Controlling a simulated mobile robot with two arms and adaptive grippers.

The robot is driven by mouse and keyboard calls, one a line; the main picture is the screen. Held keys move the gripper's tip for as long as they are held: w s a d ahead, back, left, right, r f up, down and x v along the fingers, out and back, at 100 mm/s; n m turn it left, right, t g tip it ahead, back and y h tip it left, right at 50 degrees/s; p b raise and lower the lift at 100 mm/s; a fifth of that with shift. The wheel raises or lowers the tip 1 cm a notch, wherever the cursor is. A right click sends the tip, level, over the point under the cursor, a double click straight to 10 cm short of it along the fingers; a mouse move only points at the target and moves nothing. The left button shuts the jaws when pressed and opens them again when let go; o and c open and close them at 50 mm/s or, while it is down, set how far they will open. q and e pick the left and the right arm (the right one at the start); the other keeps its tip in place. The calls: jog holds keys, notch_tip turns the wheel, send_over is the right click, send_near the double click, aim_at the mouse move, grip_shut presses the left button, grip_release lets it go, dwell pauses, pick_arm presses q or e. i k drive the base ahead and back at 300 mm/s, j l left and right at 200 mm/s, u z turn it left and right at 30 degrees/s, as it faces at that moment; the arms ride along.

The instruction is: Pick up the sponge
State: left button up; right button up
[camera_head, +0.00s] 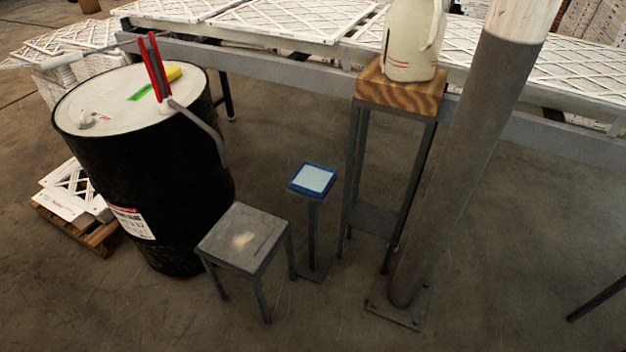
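A small yellow block (174,73), which looks like the sponge, lies on the white lid of the black drum (147,190) at the left. It is near the lid's back right edge, just right of an upright red-and-dark object (156,68) that stands close in front of it. Its left end may be partly hidden by that object. I cannot make out either of my grippers in this view, and nothing is seen holding the yellow block.
A green label (140,91) is on the lid. A grey bent bar (200,124) hangs over the drum's right side. A grey stool (243,240), a blue-edged pad (313,179) on a stand, a wooden-topped stand (400,90) and a thick post (468,150) stand to the right. Open floor lies in front.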

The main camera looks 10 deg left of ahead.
aim_at(173, 72)
jog(key=j+z, duration=0.25)
jog(key=z, duration=0.15)
jog(key=j+z, duration=0.25)
jog(key=z, duration=0.2)
jog(key=k+j+z, duration=0.1)
jog(key=z, duration=0.3)
jog(key=k+j+z, duration=0.25)
jog(key=j, duration=0.45)
jog(key=k+j+z, duration=0.25)
jog(key=k+j, duration=0.25)
jog(key=j, duration=0.15)
jog(key=k+j+z, duration=0.25)
jog(key=k+j, duration=0.25)
